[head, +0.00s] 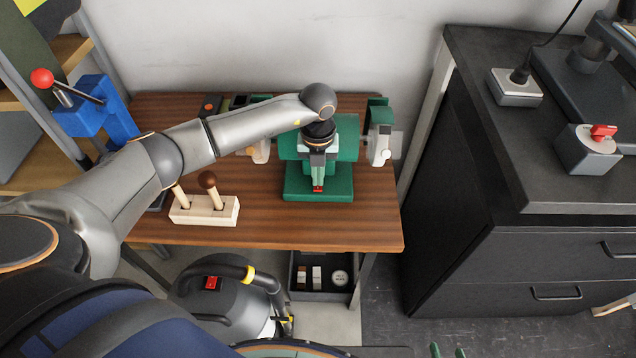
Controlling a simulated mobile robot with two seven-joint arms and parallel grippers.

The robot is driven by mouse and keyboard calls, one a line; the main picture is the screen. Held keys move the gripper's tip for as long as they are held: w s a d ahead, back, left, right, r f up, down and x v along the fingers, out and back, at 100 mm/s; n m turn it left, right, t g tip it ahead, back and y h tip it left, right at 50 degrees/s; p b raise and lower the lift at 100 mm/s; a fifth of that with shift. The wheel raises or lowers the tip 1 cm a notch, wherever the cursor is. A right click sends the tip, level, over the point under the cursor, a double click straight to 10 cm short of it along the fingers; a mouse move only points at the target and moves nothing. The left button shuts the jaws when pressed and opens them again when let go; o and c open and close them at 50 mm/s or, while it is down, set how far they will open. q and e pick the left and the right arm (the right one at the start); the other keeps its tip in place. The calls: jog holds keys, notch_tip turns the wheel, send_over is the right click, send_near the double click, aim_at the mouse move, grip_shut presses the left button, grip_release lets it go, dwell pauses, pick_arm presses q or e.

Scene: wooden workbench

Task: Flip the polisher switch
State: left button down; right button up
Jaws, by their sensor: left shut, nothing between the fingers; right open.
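The green bench polisher (345,148) stands at the back right of the wooden workbench, with a wheel at each end and a green base. A small red switch (318,189) shows on the front of its base, just at the tips of my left gripper. My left gripper (318,183) is shut, with nothing between its fingers, and points down in front of the polisher. I cannot tell whether it touches the switch. The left arm hides part of the polisher's left side. My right gripper (447,351) is open at the bottom edge; only its green fingertips show.
A wooden block with handled tools (204,210) stands at the workbench's front left. A blue vise (95,113) is at the left. A black cabinet (480,180) stands at the right. A vacuum cleaner (220,296) is below the bench. The bench's front right is clear.

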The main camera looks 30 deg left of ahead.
aim_at(318, 188)
pick_arm(q)
jog(key=shift+f+b, duration=0.6)
jog(key=shift+f, duration=0.3)
dwell(0.4)
jog(key=shift+r+p, duration=2.95)
jog(key=shift+r, duration=0.6)
